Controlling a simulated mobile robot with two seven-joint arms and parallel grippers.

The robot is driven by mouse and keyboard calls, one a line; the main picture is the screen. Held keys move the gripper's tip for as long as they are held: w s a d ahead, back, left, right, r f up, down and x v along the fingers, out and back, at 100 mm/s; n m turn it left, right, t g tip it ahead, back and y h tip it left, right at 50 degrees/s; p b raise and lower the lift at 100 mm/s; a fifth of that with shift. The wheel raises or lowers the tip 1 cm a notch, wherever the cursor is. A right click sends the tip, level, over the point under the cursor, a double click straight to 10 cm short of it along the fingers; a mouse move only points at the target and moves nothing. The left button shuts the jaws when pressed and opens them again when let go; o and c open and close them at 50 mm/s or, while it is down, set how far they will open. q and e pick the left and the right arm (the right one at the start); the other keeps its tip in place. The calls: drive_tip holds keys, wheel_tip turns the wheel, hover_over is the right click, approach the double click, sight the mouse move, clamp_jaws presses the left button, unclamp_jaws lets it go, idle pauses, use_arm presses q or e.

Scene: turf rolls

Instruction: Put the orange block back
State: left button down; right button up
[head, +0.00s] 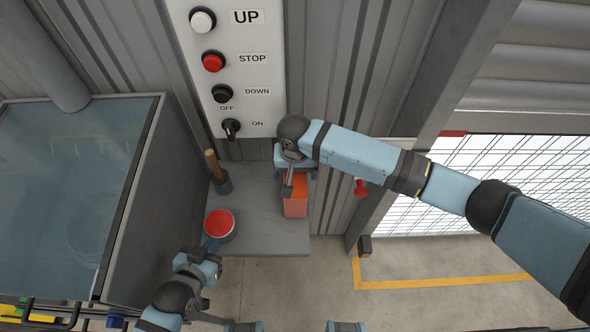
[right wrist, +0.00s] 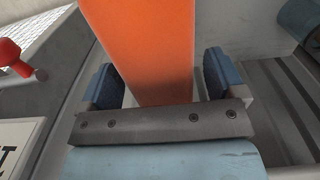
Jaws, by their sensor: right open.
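The orange block (head: 295,203) stands on a small grey shelf (head: 265,230) against the wall, at its right end. My right gripper (head: 295,174) is over the block's wall-side end and partly covers it. In the right wrist view the block (right wrist: 145,40) lies between the two blue finger pads of my right gripper (right wrist: 160,80). The jaws are open, with a visible gap on the side of each pad. My left gripper (head: 212,250) is at the shelf's front left, close to a tin with a red top (head: 219,224); its jaws are too small to judge.
A wooden-handled tool (head: 217,172) stands at the shelf's back left. A control panel (head: 240,90) with buttons and a switch is above. A glass-topped tank (head: 70,190) stands left of the shelf. A red handle (head: 360,187) is on the wall at right. Floor below is clear.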

wheel_tip(320, 180, up, 12)
drive_tip(key=shift+r+b, duration=0.15)
drive_tip(key=shift+b, duration=0.25)
idle(0.5)
